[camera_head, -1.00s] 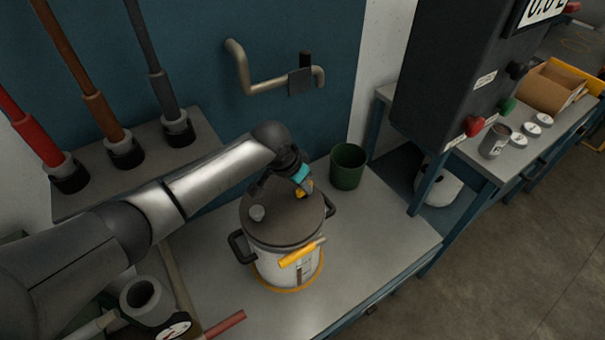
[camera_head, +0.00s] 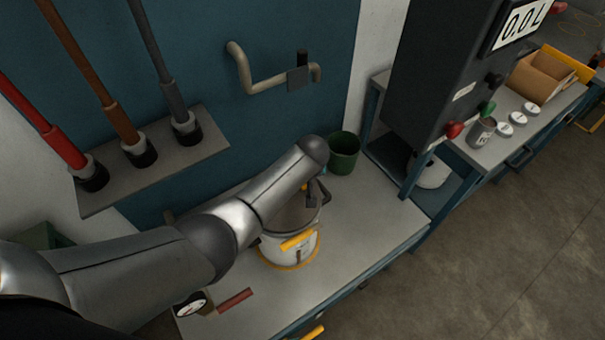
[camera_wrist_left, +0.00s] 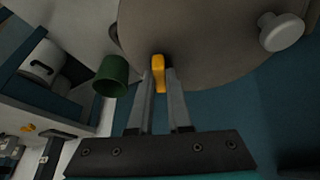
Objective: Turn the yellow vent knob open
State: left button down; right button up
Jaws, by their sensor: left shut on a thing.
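The yellow vent knob (camera_wrist_left: 158,70) stands on the dark lid (camera_wrist_left: 205,35) of the pot. In the left wrist view my left gripper (camera_wrist_left: 160,82) is shut on the knob, one finger on each side. In the head view my left gripper (camera_head: 312,197) is over the lid, and only a small bit of yellow shows beside it. The white pot (camera_head: 275,249) stands on the bench, its lid largely behind my left arm. My right gripper is in neither view.
A green cup (camera_head: 343,153) stands behind the pot, and it also shows in the wrist view (camera_wrist_left: 111,76). A pale round knob (camera_wrist_left: 281,33) sits on the lid. The bench (camera_head: 375,220) is clear to the right.

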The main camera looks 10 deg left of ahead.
pick_arm(q)
jog(key=shift+d+n+y+b, duration=0.1)
jog(key=shift+n+y+b, duration=0.3)
jog(key=shift+n, duration=0.8)
jog(key=shift+w+n+g+y+b, duration=0.1)
jog(key=shift+n+g+y+b, duration=0.3)
jog(key=shift+n, duration=0.7)
jog(key=c, duration=0.8)
grip_release()
jog(key=shift+c, duration=0.2)
